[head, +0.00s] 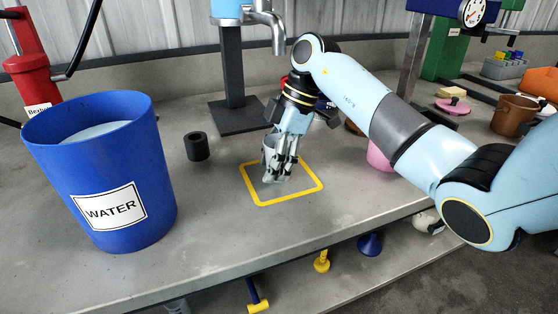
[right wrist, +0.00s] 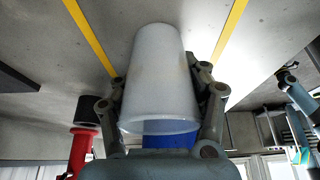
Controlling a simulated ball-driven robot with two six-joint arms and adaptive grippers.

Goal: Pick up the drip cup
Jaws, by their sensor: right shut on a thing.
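The drip cup (right wrist: 158,80) is a pale grey, slightly tapered cup. It fills the middle of the right wrist view, between the two fingers. In the head view the cup (head: 268,148) shows only in part behind the fingers, over the yellow square outline (head: 284,201) on the bench. My right gripper (head: 279,172) is shut on the cup, with one finger on each side of it. I cannot tell whether the cup touches the bench. My left gripper is not in view.
A blue WATER bucket (head: 105,165) stands at the left of the grey bench (head: 215,235). A column with a metal tap (head: 266,18) stands behind. A pink object (head: 379,158) is partly hidden by my right arm.

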